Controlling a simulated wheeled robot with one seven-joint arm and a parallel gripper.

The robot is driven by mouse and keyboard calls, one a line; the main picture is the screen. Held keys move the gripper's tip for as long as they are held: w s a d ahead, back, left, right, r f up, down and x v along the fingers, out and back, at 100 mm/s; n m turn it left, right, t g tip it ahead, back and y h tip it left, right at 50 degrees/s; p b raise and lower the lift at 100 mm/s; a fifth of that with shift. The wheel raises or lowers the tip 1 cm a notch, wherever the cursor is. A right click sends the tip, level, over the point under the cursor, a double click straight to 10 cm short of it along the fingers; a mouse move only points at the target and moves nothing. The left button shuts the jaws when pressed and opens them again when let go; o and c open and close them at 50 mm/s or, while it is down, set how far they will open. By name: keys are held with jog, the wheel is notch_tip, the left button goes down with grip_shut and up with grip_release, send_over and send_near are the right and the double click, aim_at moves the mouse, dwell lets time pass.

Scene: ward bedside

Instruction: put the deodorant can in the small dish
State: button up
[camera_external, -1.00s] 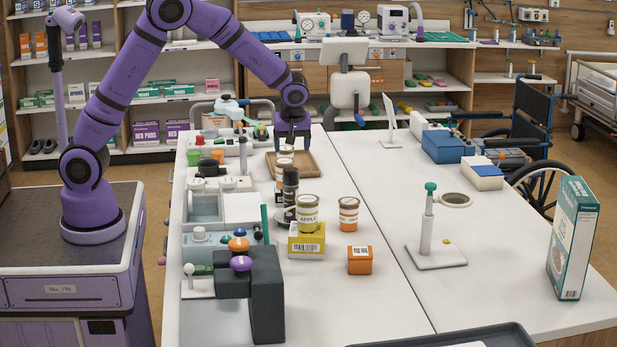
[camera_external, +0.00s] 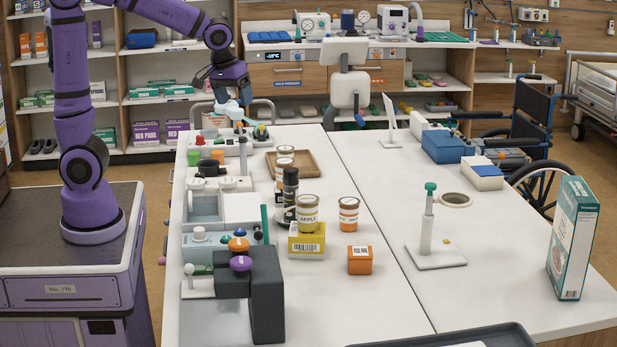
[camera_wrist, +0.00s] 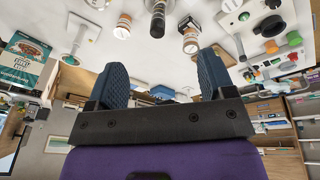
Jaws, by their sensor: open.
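The deodorant can (camera_external: 290,187), a dark upright cylinder, stands on the white table among the jars. It also shows in the wrist view (camera_wrist: 157,20), beyond my fingertips. A small dish (camera_external: 279,215) shows at the can's foot, mostly hidden by the can and the apple jar; I cannot tell whether the can is inside it or just behind or beside it. My gripper (camera_external: 232,92) is at the far left end of the table, well away from the can. In the wrist view my gripper (camera_wrist: 163,70) is open, with nothing between its fingers.
The apple jar (camera_external: 307,212) stands on a yellow box (camera_external: 306,247), close to the can. A wooden tray (camera_external: 312,165) lies behind.

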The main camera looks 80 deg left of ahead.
jog(key=s+d+r+m+t, duration=0.1)
jog(key=s+d+m, duration=0.1)
jog(key=s, duration=0.5)
jog(key=s+d+r+m, duration=0.1)
jog(key=s+d+m, duration=0.1)
jog(key=s+m, duration=0.2)
jog(key=s+d+r+m+t+h, duration=0.1)
jog(key=s+m, duration=0.3)
jog(key=s, duration=0.6)
jog(key=shift+d+t, duration=0.3)
jog(key=shift+d, duration=0.3)
